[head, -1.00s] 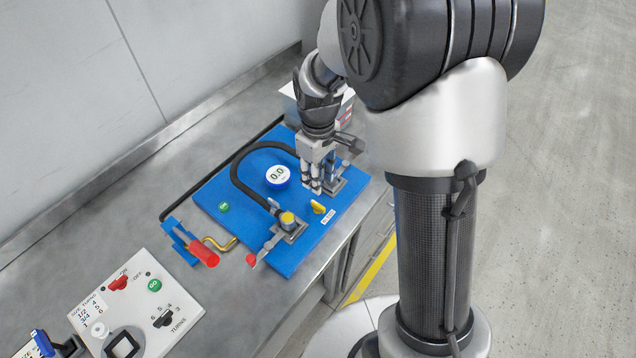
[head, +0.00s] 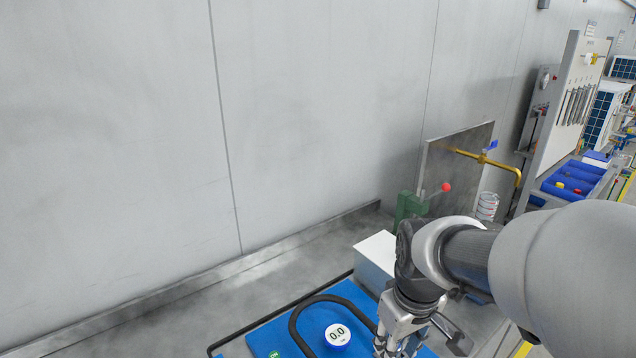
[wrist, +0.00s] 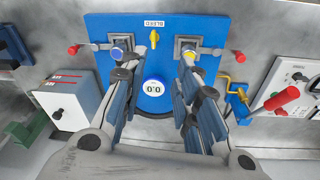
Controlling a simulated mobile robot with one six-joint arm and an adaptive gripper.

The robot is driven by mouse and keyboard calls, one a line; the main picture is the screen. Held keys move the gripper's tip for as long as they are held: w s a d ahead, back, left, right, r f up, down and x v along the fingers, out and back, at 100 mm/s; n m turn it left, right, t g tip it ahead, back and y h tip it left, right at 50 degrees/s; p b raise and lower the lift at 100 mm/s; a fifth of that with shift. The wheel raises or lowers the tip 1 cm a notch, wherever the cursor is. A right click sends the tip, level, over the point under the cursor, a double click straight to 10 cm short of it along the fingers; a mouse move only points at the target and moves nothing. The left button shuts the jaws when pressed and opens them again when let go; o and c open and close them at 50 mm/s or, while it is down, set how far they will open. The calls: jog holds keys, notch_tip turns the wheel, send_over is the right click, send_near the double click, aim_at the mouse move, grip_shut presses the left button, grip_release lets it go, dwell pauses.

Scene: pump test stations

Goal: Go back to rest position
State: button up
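My gripper (wrist: 154,80) hangs above the blue pump board (wrist: 218,24) in the wrist view, its fingers spread apart with nothing between them. Between the fingers I see the round white gauge (wrist: 154,88) reading 0.0 and the yellow bleed knob (wrist: 154,38). In the head view my gripper (head: 398,347) is at the bottom edge, its fingertips cut off or hidden. The gauge (head: 338,334) shows beside it on the board (head: 268,338).
A white box (head: 374,259) stands behind the board, near my arm. A green vise-like tool with a red ball handle (head: 446,187) and a yellow pipe with a blue valve (head: 487,157) stand farther right. In the wrist view a red-handled crank (wrist: 281,98) and a control panel (wrist: 296,76) lie right.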

jog(key=s+r+m+t, duration=0.1)
jog(key=s+r+m, duration=0.1)
jog(key=s, duration=0.5)
jog(key=s+r+m+t, duration=0.1)
jog(key=s+r, duration=0.3)
jog(key=s, duration=0.4)
jog(key=shift+r+m+t, duration=0.3)
jog(key=shift+m+t, duration=0.1)
jog(key=shift+m, duration=0.4)
jog(key=shift+d, duration=0.1)
dwell(0.6)
